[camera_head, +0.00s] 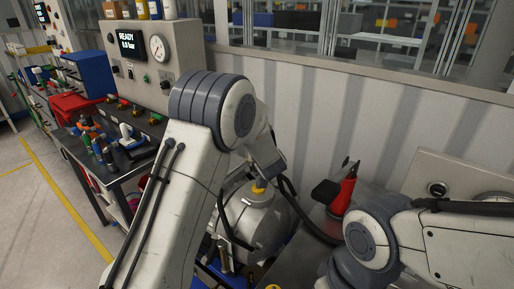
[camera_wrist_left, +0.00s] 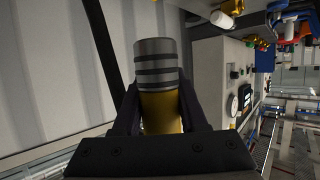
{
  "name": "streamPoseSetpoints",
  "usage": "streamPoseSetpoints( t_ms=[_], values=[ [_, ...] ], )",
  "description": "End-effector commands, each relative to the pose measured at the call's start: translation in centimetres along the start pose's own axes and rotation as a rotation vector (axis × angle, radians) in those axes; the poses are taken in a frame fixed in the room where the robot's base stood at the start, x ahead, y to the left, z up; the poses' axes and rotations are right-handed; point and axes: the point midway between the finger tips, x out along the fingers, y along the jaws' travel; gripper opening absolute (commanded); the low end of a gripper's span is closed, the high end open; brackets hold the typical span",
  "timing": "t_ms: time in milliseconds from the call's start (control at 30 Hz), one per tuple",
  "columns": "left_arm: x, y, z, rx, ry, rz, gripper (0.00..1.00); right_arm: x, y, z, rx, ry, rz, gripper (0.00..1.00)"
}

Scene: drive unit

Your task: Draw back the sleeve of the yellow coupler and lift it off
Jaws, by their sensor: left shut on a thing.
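In the left wrist view the yellow coupler (camera_wrist_left: 161,112) sits between the two dark fingers of my left gripper (camera_wrist_left: 160,105), which is shut on its yellow body. Its grey sleeve (camera_wrist_left: 155,62) with dark ribs sticks out beyond the fingertips. The lower part of the coupler is hidden behind the gripper's black body. In the head view my left arm reaches up and over, and its gripper is hidden behind the arm. My right arm shows at the lower right, but its gripper is out of the picture.
A rounded grey tank (camera_head: 262,222) with a small yellow part (camera_head: 258,188) on top stands below my left forearm. A red and black object (camera_head: 342,192) is to its right. At left are a gauge panel (camera_head: 157,62), a workbench (camera_head: 120,165) and a blue bin (camera_head: 88,73).

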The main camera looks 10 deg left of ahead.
Motion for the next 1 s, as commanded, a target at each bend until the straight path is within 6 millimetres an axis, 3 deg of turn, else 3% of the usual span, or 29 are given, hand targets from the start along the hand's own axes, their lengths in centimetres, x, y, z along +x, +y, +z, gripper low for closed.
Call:
streamPoseSetpoints(
  t_ms=[333, 1000],
  values=[
    [-0.2, 0.0, -0.7, -0.001, 0.003, 0.0, 0.0, -0.6, -0.1, 0.0, 0.0, 0.0, 0.0, 0.5],
    [-1.6, 0.0, -3.8, -0.001, 0.003, 0.0, 0.0, -3.9, -0.3, -0.2, 0.0, 0.0, 0.0, 0.5]
  ],
)
